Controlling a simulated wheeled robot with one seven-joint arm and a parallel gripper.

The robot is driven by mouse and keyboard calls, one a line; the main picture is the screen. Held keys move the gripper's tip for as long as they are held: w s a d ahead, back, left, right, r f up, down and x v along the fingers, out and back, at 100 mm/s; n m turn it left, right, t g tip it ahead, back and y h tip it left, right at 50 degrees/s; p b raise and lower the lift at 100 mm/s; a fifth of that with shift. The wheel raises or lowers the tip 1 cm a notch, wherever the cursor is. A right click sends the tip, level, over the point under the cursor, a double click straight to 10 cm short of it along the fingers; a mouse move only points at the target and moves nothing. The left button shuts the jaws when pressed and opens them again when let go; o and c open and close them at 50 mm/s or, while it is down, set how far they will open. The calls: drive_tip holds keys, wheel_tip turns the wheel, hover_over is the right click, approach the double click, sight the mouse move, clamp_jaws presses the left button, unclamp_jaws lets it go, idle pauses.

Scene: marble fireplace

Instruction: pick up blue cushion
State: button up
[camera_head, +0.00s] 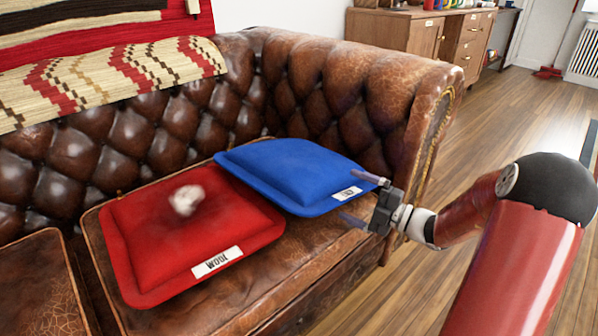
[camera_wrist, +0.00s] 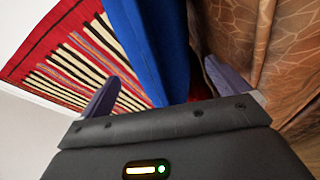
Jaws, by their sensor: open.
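The blue cushion (camera_head: 290,172) lies on the brown leather sofa seat, at the right end near the armrest, with a small white label on its front right edge. My gripper (camera_head: 362,198) is open at the cushion's right front corner. One finger shows above the cushion's edge and the other lower, at about seat height. In the wrist view the blue cushion (camera_wrist: 158,45) reaches down between the two open fingers of my gripper (camera_wrist: 160,90). Whether the fingers touch the cushion, I cannot tell.
A red cushion (camera_head: 190,235) labelled "WOOL", with a white tuft on it, lies left of the blue one. The sofa armrest (camera_head: 405,100) rises behind and right of my gripper. A patterned blanket (camera_head: 120,78) covers the backrest. Wooden floor (camera_head: 515,110) is open at right.

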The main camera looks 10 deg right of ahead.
sight(342, 191)
drive_tip(key=b+x, duration=0.1)
drive_tip(key=x, duration=0.3)
drive_tip(key=shift+w+a+r, duration=0.1)
drive_tip(key=shift+w+a, duration=0.15)
drive_tip(key=shift+w, duration=0.1)
drive_tip(key=shift+c, duration=0.4)
